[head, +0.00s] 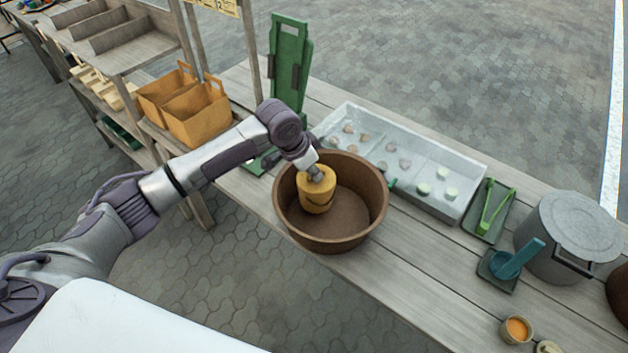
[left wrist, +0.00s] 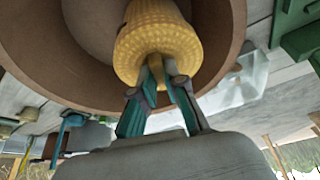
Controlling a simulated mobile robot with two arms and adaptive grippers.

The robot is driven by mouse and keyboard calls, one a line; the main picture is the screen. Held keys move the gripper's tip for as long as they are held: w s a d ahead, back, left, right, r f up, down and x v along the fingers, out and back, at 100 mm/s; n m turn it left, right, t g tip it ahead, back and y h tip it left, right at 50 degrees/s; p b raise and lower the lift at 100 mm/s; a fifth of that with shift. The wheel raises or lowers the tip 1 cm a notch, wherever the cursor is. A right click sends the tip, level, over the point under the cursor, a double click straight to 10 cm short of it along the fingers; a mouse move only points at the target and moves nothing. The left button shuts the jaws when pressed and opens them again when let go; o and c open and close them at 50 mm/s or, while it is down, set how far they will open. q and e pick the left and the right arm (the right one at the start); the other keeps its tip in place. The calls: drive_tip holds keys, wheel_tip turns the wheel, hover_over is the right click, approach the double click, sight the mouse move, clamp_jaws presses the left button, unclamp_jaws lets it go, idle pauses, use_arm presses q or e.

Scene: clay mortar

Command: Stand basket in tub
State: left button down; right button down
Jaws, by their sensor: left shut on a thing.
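The tub (head: 352,238) is a round, brown, open vessel on the wooden table. The basket (head: 317,197) is small, yellow and woven, and it is inside the tub's rim, toward the left side. My left gripper (head: 316,175) reaches down over the tub and is shut on the basket at its top. The left wrist view shows the teal and grey fingers (left wrist: 163,75) closed on the end of the yellow basket (left wrist: 150,35), with the brown tub wall (left wrist: 222,40) around it. I cannot tell whether the basket touches the tub floor. My right gripper is not in view.
A clear tray (head: 415,165) with several small pieces stands behind the tub. A green upright stand (head: 290,60) is behind left. Green tongs (head: 492,210), a lidded grey pot (head: 568,235), a blue tool (head: 515,260) and an orange-filled cup (head: 516,329) are at right.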

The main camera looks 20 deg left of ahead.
use_arm(q)
drive_tip(key=shift+f, duration=1.75)
drive_tip(key=c, duration=1.2)
unclamp_jaws()
drive_tip(key=v, duration=1.2)
drive_tip(key=shift+b, duration=0.3)
